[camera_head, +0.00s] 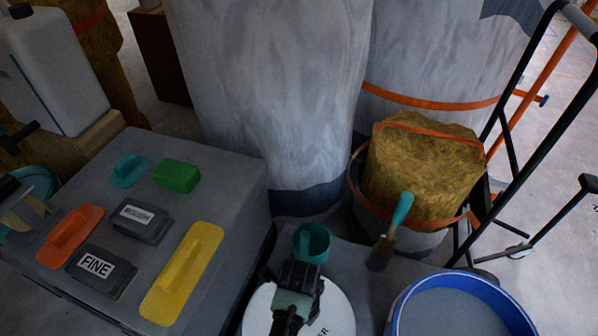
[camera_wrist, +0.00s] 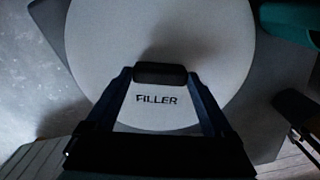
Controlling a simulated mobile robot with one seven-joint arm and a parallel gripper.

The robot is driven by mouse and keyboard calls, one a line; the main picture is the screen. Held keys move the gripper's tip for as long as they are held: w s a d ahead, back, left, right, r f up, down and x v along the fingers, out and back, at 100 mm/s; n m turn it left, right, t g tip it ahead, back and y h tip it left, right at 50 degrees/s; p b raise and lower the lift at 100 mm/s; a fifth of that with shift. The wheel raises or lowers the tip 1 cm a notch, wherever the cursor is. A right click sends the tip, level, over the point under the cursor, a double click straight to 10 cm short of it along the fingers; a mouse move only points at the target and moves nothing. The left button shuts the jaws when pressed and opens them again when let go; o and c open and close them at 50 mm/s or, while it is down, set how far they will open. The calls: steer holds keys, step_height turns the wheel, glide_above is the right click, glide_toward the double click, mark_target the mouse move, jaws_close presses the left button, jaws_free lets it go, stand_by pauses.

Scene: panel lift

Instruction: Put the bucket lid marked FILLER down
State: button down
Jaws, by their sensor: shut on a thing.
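The bucket lid (camera_head: 258,312) is a white disc at the bottom of the head view, partly covered by my gripper (camera_head: 298,275). In the wrist view the lid (camera_wrist: 110,50) shows large and pale, with FILLER printed in black near the gripper. My gripper (camera_wrist: 160,76) is shut on the lid's dark handle, from above. The lid lies over a grey flat surface (camera_wrist: 275,60). I cannot tell whether it touches that surface or hangs just above it.
A teal cup (camera_head: 312,243) stands right behind my gripper. A teal-handled brush (camera_head: 391,232) and a blue-rimmed bucket (camera_head: 455,276) are to the right. A grey box (camera_head: 235,200) with sanding blocks and floats is to the left. Large wrapped columns (camera_head: 270,90) stand behind.

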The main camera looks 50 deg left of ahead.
steer(key=shift+f, duration=0.6)
steer(key=shift+f, duration=0.1)
jaws_free()
step_height(320, 180, up, 12)
steer(key=p, duration=0.6)
